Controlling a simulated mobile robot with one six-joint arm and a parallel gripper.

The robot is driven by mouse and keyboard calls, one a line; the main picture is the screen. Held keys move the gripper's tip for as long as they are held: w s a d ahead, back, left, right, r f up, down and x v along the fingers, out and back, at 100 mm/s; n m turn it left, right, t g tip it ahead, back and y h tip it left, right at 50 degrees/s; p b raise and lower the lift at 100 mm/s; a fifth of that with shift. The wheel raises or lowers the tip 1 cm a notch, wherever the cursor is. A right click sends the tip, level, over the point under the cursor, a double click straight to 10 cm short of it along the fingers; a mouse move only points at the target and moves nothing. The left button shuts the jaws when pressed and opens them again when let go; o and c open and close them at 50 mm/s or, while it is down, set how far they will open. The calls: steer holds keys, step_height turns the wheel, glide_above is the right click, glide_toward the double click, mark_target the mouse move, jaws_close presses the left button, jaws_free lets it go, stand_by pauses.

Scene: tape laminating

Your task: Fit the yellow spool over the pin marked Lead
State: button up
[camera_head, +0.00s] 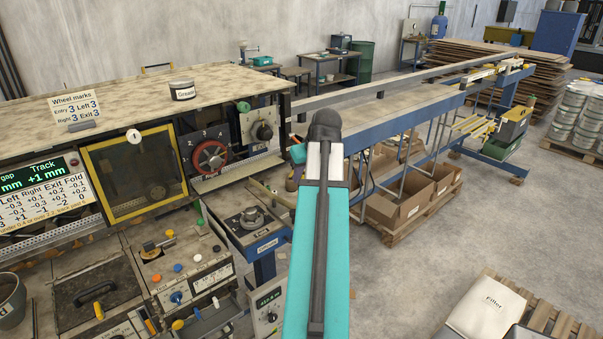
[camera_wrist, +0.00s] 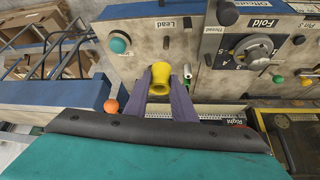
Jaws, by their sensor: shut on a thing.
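The yellow spool (camera_wrist: 161,76) is between the purple fingertips of my gripper (camera_wrist: 170,88) in the wrist view, with its round open end showing. My gripper is shut on it, in front of a beige panel. The Lead label (camera_wrist: 167,24) is on that panel, above the spool in the picture. A small fitting (camera_wrist: 166,43) shows just under the label. A slim silver pin (camera_wrist: 187,71) stands to the right of the spool, apart from it. I cannot tell which of these the label marks. The spool is not clear in the head view.
A teal knob (camera_wrist: 119,44) and an orange ball knob (camera_wrist: 111,105) are left of the spool in the wrist view. The Fold dial (camera_wrist: 255,51) is to the right. In the head view, a long blue-framed bench (camera_head: 410,117) runs behind my arm.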

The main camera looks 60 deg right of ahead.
steer(key=shift+w+a+f, duration=0.1)
steer(key=shift+w+f, duration=0.05)
steer(key=shift+f, duration=0.05)
steer(key=shift+f, duration=0.1)
steer(key=shift+f+b, duration=1.55)
steer(key=shift+f, duration=1.9)
steer(key=shift+f, duration=0.1)
steer(key=o, duration=1.1)
